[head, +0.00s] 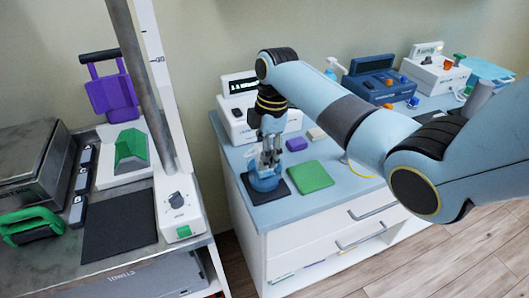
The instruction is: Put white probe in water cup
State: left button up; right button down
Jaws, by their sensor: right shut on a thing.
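My right gripper (269,158) points straight down at the front left of the blue counter, low over a small blue cup (264,184). The cup stands upright on a black mat (272,195). The gripper is shut on a thin pale thing, which looks to be the white probe; the fingers hide most of it. Its lower end is at the cup's mouth, and I cannot tell how far inside it is. The water in the cup cannot be made out. My left gripper is out of view.
A green pad (310,176) lies just right of the cup. A purple block (296,144) and a white device with a dark display (236,117) stand behind. A grey post (142,75) rises at the left bench. More devices (382,82) line the back right.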

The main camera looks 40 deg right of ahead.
jog(key=shift+f, duration=0.35)
dwell(0.6)
jog(key=c, duration=0.8)
grip_release()
jog(key=shift+o, duration=0.2)
jog(key=o, duration=0.5)
